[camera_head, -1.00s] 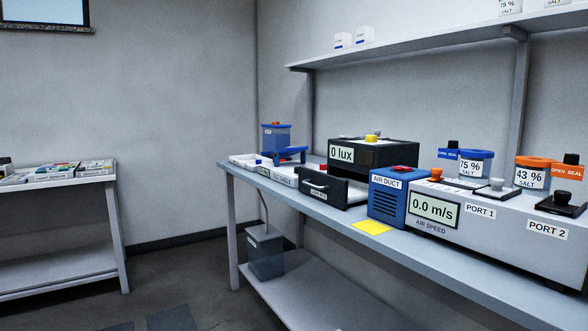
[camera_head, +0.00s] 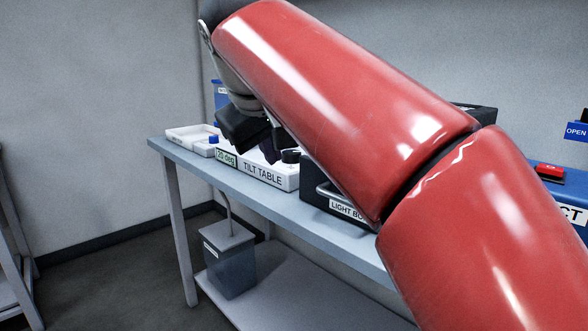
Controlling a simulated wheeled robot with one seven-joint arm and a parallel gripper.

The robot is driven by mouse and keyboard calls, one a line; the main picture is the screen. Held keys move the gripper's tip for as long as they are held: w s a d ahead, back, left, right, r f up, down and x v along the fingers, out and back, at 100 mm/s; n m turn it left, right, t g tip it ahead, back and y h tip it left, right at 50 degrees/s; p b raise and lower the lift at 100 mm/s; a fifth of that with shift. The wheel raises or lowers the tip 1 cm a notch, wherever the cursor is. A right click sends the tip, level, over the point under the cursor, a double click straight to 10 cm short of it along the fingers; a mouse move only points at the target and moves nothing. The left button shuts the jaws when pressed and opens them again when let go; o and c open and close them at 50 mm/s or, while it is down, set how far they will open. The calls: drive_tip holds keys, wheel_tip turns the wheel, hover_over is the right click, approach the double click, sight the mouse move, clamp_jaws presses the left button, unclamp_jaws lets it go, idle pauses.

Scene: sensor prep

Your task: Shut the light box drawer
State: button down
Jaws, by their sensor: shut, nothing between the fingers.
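The light box drawer (camera_head: 312,198) shows its dark front, part of its handle and a cut-off "LIGHT BO" label, low behind my arm. My red arm hides the rest of it, so how far it stands out cannot be seen now. A back corner of the black light box (camera_head: 481,112) shows above my arm. My gripper (camera_head: 258,148) is shut and empty, partly hidden behind my arm. In the picture it is up and left of the drawer front, over the tilt table area, with no visible contact with the drawer.
The white tilt table (camera_head: 262,173) stands left of the drawer, with a white tray (camera_head: 187,139) farther left. The blue air duct box (camera_head: 562,183) is at the right. A grey container (camera_head: 230,262) stands below the bench. The bench's front edge (camera_head: 235,180) is clear.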

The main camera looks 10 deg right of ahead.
drive_tip(key=b+x, duration=0.1)
drive_tip(key=x, duration=0.9)
drive_tip(key=shift+d+b, duration=0.15)
drive_tip(key=shift+b, duration=0.2)
drive_tip(key=shift+w+d+r, duration=0.15)
drive_tip(key=shift+w+d, duration=0.6)
drive_tip(key=shift+d, duration=0.25)
drive_tip(key=shift+w+d, duration=0.35)
drive_tip(key=shift+d, duration=0.1)
